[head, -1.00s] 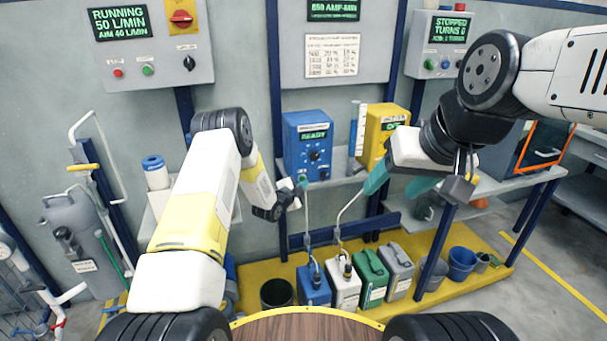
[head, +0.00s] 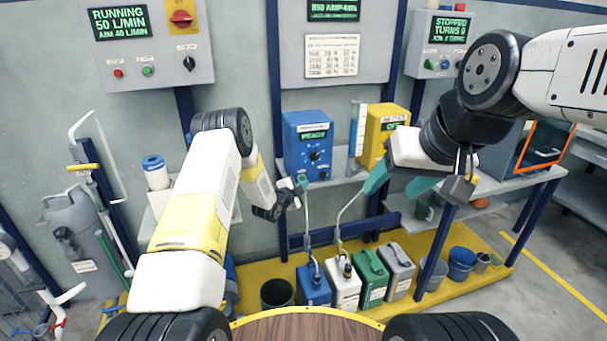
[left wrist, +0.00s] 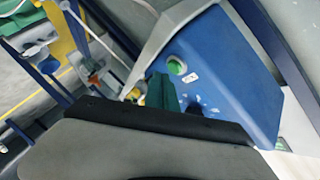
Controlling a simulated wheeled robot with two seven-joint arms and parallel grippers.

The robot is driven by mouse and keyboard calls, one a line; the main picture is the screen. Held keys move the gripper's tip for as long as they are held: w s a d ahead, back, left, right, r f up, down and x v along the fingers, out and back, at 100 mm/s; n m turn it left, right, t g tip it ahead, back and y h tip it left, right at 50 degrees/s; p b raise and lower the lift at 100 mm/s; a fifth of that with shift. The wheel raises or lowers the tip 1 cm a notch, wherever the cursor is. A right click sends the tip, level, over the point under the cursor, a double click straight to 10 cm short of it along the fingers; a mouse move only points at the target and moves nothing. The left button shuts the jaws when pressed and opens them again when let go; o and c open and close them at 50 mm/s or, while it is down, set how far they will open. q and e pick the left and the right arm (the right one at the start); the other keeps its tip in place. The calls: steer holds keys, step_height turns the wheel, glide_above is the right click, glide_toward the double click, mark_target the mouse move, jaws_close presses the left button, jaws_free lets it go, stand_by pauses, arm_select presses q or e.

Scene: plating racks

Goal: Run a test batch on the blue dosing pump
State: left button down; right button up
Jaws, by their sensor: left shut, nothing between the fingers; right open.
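The blue dosing pump (head: 294,150) sits on the wall shelf with its display (head: 314,135) reading READY and a dark knob below. It fills much of the left wrist view (left wrist: 235,75), where its round green button (left wrist: 176,66) shows beside a small white label. My left gripper (head: 301,187) is shut and empty, its tip close to the pump's lower front left corner. In the left wrist view its green fingers (left wrist: 162,92) are just short of the button; contact cannot be told. My right gripper (head: 398,187) is open and empty, in front of the yellow pump.
The yellow pump (head: 377,135) stands right of the blue one. Below, blue (head: 314,293), white (head: 345,292), green (head: 372,284) and grey (head: 398,275) canisters stand on the yellow platform, with thin lances rising from two. A running panel (head: 150,73) hangs at upper left.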

arm_select(q)
steer(key=shift+w+a, duration=0.1)
steer(key=shift+w, duration=0.25)
steer(key=shift+w+a, duration=0.2)
steer(key=shift+w, duration=0.3)
stand_by(0.8)
steer(key=shift+s, duration=0.15)
steer(key=shift+s+d, duration=0.3)
steer(key=shift+s, duration=0.45)
steer(key=shift+s, duration=0.1)
steer(key=shift+s+d, duration=0.25)
steer(key=shift+s, duration=0.5)
steer(key=shift+s+d, duration=0.3)
steer(key=shift+s, duration=0.5)
steer(key=shift+s+d, duration=0.25)
steer(key=shift+s, duration=0.5)
